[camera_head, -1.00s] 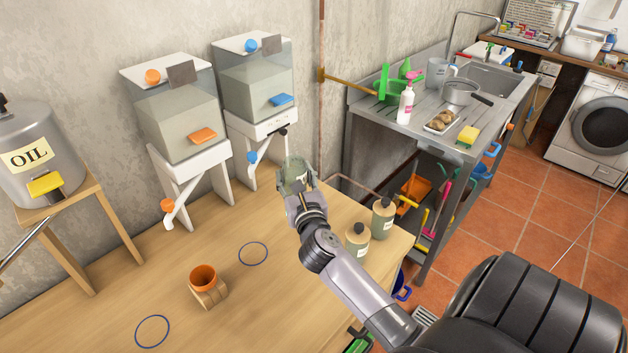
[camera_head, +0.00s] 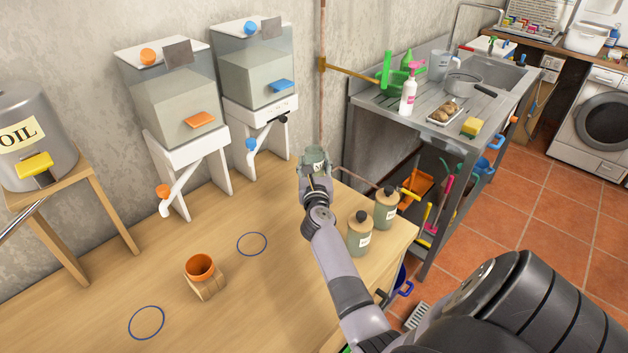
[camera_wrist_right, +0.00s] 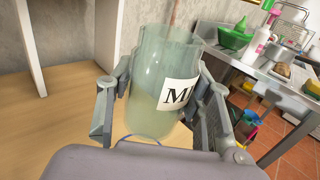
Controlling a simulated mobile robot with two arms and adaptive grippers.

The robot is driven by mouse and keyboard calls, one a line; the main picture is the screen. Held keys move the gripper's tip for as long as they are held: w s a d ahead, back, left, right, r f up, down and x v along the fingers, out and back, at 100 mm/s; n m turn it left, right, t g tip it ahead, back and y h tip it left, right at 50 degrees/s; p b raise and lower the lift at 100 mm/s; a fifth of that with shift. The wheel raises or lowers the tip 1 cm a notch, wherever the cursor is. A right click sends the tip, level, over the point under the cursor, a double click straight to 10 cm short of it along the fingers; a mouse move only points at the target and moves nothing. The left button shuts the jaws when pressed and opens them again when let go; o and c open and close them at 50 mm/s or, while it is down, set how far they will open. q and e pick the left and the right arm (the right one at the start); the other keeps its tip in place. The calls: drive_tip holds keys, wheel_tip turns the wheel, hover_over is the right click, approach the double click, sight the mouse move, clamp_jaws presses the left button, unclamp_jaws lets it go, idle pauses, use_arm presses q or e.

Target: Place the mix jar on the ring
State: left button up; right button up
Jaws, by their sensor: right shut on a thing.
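The mix jar (camera_head: 315,160) is a greenish see-through jar with a white label, in the middle of the head view. My right gripper (camera_head: 316,178) is shut around it. In the right wrist view the jar (camera_wrist_right: 160,85) stands between both fingers, fairly upright, its label partly cut off by a finger. A thin bluish curve shows by its base there; I cannot tell whether it is a ring. Two blue rings lie empty on the table, one near the middle (camera_head: 237,244) and one at the front left (camera_head: 129,325). My left gripper is not in view.
On the wooden table (camera_head: 90,300), two stoppered bottles (camera_head: 360,236) (camera_head: 386,208) stand right of my right arm. An orange cup (camera_head: 200,266) in a wooden holder stands left. Two tanks (camera_head: 172,100) (camera_head: 255,75) are behind, and an oil drum (camera_head: 40,125) is far left.

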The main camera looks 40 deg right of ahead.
wheel_tip(320, 180, down, 7)
drive_tip(key=b, duration=0.3)
drive_tip(key=shift+b, duration=0.4)
drive_tip(key=shift+f, duration=0.1)
drive_tip(key=o, duration=1.5)
drive_tip(key=shift+f, duration=0.1)
drive_tip(key=shift+r, duration=0.35)
drive_tip(key=v, duration=1.2)
drive_tip(key=shift+s+f, duration=0.1)
drive_tip(key=shift+f, duration=0.05)
